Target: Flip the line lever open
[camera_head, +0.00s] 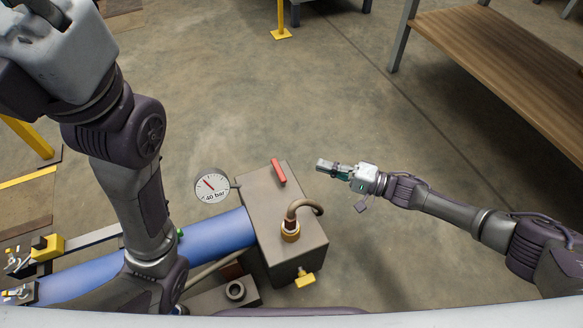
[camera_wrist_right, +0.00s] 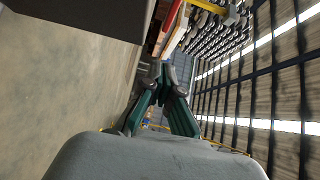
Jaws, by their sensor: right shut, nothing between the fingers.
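A red lever (camera_head: 278,172) sticks up slantwise at the far edge of a brown-grey valve block (camera_head: 262,205). A smaller yellow lever (camera_head: 304,279) sits on the block's near side; no label shows which is the line lever. My right gripper (camera_head: 325,165) is shut and empty, to the right of the red lever and apart from it. Its closed fingers (camera_wrist_right: 165,80) also show in the right wrist view. My left arm rises at the left; a pale end part (camera_head: 50,45) is cut off by the top edge, and its fingers cannot be made out.
A round gauge (camera_head: 211,187) marked bar stands left of the block. A blue pipe (camera_head: 200,240) enters the block from the left. A curved hose (camera_head: 302,207) with a brass fitting is on top. A wooden bench (camera_head: 500,65) stands far right. Floor between is clear.

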